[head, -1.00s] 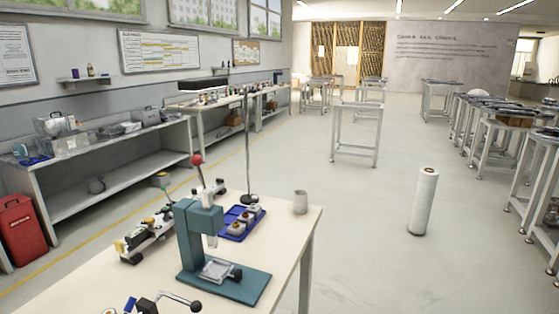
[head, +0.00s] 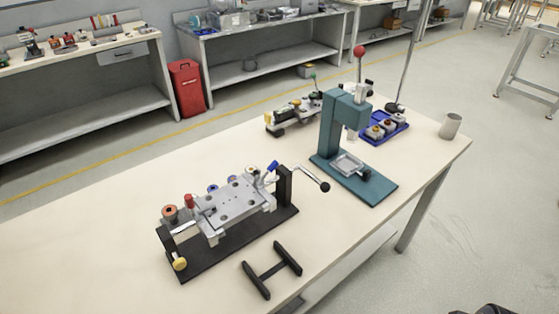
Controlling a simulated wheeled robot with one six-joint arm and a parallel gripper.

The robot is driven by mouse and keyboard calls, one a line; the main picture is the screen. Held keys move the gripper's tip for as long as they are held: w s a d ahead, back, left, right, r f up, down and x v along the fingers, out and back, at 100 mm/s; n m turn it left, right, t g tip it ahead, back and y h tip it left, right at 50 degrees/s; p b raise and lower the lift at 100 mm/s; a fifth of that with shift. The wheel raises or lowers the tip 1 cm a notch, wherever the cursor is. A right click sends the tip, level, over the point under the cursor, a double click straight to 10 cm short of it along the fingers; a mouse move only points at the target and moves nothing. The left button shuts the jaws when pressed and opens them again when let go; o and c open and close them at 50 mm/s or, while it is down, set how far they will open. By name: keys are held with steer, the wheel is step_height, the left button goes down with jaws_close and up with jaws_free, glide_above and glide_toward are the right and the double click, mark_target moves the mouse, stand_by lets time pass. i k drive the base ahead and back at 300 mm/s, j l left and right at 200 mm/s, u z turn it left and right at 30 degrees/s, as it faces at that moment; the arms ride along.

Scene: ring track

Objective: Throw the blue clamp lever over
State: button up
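A blue clamp lever (head: 272,167) stands tilted up at the right end of a fixture (head: 236,204) with a grey metal plate on a black base, on the pale workbench. It is close to the black upright and the crank arm with a black ball (head: 324,187). A red knob (head: 189,201), a copper-coloured round part (head: 170,213) and a yellow knob (head: 180,264) are at the fixture's left end. My gripper is not visible; only a dark shape, too cut off to identify, shows at the bottom right edge.
A teal press (head: 330,140) with a red ball handle stands behind the fixture. A blue tray (head: 400,122) and a grey cup (head: 450,125) are at the far right. A black H-shaped piece (head: 272,269) lies in front. The bench's left part (head: 90,240) is bare.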

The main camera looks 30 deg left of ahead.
mark_target(271, 168)
steer(key=u, duration=1.55)
